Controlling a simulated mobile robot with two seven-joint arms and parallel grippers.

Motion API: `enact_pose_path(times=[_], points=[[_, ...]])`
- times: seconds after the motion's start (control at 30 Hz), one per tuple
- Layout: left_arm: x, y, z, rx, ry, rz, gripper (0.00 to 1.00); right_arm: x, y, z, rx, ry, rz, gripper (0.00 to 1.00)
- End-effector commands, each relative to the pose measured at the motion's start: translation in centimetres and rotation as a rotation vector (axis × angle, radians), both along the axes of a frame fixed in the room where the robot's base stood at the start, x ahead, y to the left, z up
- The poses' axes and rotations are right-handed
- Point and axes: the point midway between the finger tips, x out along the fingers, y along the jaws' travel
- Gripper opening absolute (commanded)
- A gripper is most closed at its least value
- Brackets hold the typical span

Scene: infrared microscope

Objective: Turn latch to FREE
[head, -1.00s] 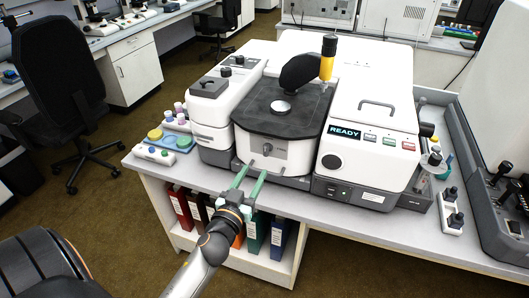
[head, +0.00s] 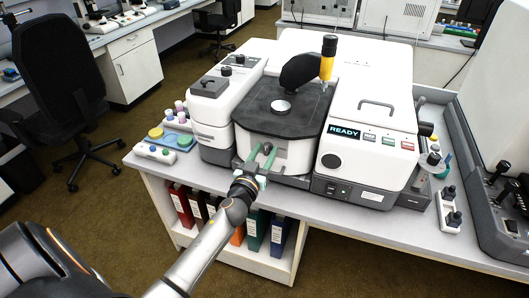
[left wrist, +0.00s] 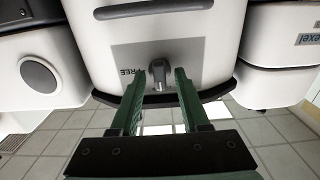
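The latch (left wrist: 160,72) is a small grey knob on a grey plate on the front of the microscope. In the left wrist view it stands between the tips of my left gripper (left wrist: 157,80), and the word FREE shows to its left on the plate. My left gripper is open, with its two green fingers on either side of the knob; I cannot tell whether they touch it. In the head view the left gripper (head: 262,150) is at the front face below the dark stage (head: 278,112), and it mostly hides the latch. My right gripper is not in view.
The microscope (head: 365,110) with its READY display stands on a grey bench (head: 330,218). A tray of coloured lids (head: 172,138) is at its left and a rack of small bottles at its right. Binders (head: 257,230) stand on the shelf below.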

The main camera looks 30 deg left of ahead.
Motion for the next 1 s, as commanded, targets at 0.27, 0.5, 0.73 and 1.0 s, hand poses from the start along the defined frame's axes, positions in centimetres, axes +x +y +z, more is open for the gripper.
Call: enact_pose_path(times=[0.27,0.5,0.73,1.0], points=[[-0.03,0.00,-0.01,0.000,0.000,0.000,0.13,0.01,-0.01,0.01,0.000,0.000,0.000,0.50],[0.00,0.02,0.04,0.000,-0.001,0.000,0.00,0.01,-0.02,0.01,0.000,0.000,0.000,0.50],[0.03,0.04,0.10,0.000,-0.002,0.001,0.00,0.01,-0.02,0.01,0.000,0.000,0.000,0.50],[0.06,0.04,0.17,0.039,0.005,0.001,0.00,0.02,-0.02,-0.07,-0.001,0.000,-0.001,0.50]])
